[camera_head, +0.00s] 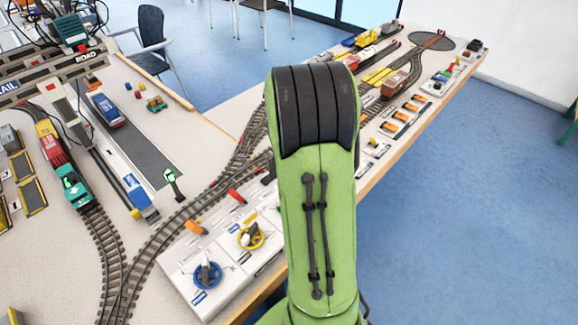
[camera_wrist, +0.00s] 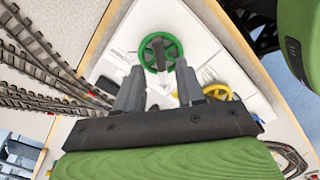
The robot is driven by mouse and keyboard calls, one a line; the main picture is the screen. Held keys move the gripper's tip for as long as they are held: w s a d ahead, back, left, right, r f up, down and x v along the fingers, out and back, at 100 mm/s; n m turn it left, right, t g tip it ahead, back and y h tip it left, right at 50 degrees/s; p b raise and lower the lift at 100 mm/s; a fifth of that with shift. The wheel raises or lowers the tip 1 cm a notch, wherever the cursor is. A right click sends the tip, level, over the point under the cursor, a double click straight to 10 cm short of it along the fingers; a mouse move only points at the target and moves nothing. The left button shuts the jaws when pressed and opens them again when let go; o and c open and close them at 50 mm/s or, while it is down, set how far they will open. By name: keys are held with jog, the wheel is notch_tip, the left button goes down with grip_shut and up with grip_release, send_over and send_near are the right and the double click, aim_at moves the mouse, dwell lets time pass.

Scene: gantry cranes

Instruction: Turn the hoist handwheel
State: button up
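Three handwheels are in sight on white control panels, and I cannot read which one is the hoist wheel. A green handwheel (camera_wrist: 143,52) with a dark knob is straight ahead of my gripper (camera_wrist: 158,66) in the wrist view. My gripper is open, with its two grey fingers apart and nothing clearly between them. I cannot tell whether they touch the wheel. A yellow handwheel (camera_wrist: 229,92) is partly hidden behind the right finger. The head view shows a yellow handwheel (camera_head: 259,236) and a blue handwheel (camera_head: 207,275). My arm hides the green wheel and my gripper there.
Model tracks (camera_head: 160,238) run past the panel (camera_head: 225,255) on the left. An orange lever (camera_head: 196,228) and a red lever (camera_head: 236,195) stand near the wheels. More levers and wagons line the table behind my arm. The blue floor at the right is open.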

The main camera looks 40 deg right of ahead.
notch_tip(320, 180, up, 12)
jog(key=p, duration=0.3)
jog(key=shift+r, duration=0.2)
dwell(0.6)
